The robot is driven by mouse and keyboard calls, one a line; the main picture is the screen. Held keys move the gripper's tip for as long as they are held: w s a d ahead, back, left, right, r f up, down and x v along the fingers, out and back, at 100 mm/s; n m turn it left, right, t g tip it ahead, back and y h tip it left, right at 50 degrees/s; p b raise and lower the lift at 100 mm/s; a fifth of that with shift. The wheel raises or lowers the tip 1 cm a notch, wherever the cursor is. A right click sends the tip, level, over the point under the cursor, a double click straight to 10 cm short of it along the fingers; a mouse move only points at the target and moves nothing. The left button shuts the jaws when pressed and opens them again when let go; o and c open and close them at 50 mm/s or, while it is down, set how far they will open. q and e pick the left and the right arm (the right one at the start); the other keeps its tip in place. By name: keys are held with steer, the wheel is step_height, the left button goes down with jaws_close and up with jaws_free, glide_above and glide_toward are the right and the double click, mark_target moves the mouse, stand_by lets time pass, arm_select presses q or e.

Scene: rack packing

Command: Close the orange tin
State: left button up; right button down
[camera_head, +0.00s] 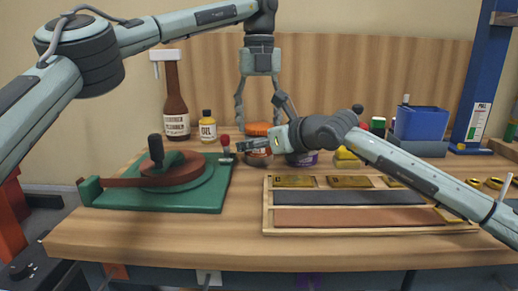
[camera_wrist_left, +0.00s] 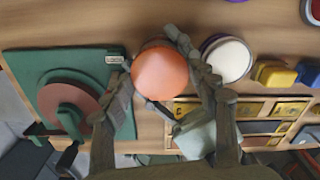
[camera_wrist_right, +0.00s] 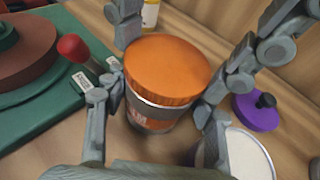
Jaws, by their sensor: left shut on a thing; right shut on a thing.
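The orange tin (camera_wrist_right: 155,118) stands upright on the table, with a grey band and an orange label. Its orange lid (camera_wrist_right: 168,72) lies on top and looks about level; I cannot tell whether it is fully pressed down. The lid also shows in the head view (camera_head: 258,128) and left wrist view (camera_wrist_left: 160,72). My left gripper (camera_head: 258,118) comes down from above, its fingers shut on the lid's sides. My right gripper (camera_wrist_right: 158,112) reaches in low from the right, its fingers shut around the tin's body. In the head view (camera_head: 257,150) it hides much of the tin.
A tin with white contents (camera_wrist_left: 228,60) stands close beside the orange tin. A purple lid (camera_wrist_right: 258,112) with a black knob lies nearby. A green base (camera_head: 215,190) with a red-knobbed lever is at the left. A wooden tray (camera_head: 350,232) is in front. Bottles stand behind.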

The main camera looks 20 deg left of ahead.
arm_select(q)
steer(key=m, duration=1)
steer(key=shift+m, duration=0.3)
steer(key=m, duration=0.5)
steer(key=shift+f, duration=0.1)
steer(key=m, duration=0.5)
steer(key=shift+m, duration=0.3)
steer(key=o, duration=1.3)
steer(key=shift+r, duration=2.3)
